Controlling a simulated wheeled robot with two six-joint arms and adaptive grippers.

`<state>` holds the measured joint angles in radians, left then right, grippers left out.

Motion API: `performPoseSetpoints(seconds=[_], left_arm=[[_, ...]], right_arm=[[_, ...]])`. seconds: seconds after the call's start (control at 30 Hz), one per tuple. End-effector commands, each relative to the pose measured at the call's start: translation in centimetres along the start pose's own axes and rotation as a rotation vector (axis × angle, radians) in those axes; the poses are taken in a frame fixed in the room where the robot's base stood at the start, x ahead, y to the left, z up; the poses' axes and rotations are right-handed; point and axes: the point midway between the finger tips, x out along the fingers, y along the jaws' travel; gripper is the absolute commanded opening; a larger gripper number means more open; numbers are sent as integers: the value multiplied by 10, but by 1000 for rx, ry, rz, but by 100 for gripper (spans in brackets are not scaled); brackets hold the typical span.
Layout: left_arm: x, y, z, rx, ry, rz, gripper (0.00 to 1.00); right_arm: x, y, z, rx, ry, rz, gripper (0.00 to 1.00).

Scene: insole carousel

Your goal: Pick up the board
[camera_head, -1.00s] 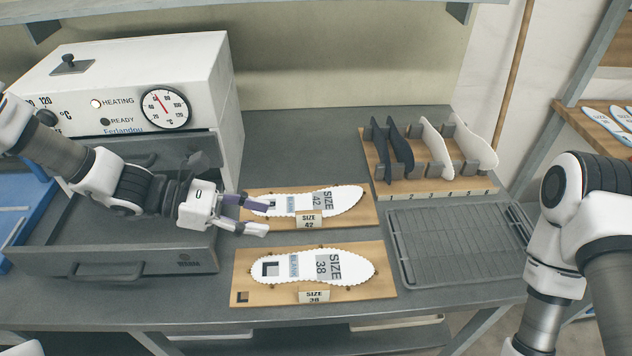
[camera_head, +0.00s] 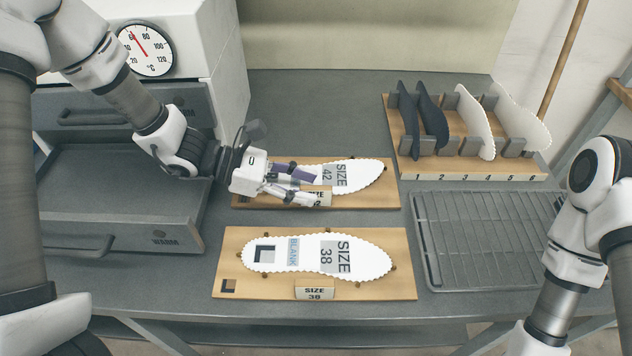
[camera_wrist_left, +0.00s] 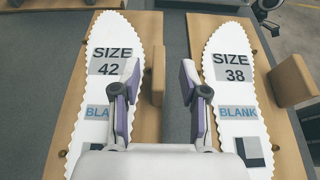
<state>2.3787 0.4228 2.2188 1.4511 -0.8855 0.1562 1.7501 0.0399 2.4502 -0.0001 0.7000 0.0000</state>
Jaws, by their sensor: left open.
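Two wooden boards lie on the grey bench, each with a white, scalloped insole blank on it. The size 42 board (camera_head: 376,200) is the farther one, and the size 38 board (camera_head: 390,288) is nearer the front edge. My left gripper (camera_head: 308,187) is open and empty over the left half of the size 42 board, hiding part of its blank and label block. In the left wrist view the open fingers (camera_wrist_left: 158,95) show between the size 42 blank (camera_wrist_left: 105,75) and the size 38 blank (camera_wrist_left: 230,75). My right gripper is out of view; only my right arm shows.
A wooden rack (camera_head: 470,169) with dark and white upright insoles stands at the back right. A wire grid tray (camera_head: 487,240) lies in front of it. The heating oven (camera_head: 210,50) with a pulled-out warm drawer (camera_head: 125,237) is at left.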

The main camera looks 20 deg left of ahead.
Motion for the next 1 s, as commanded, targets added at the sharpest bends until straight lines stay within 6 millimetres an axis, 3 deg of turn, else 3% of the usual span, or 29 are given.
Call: performPoseSetpoints(seconds=[0.13,0.4,0.53,1.0], left_arm=[[22,0,-1,2,4,-3,44],[26,1,0,1,0,1,44],[26,1,0,1,0,0,0],[23,1,4,1,0,1,0]], right_arm=[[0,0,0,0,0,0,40],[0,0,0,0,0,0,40],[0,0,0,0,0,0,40],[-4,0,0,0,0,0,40]])
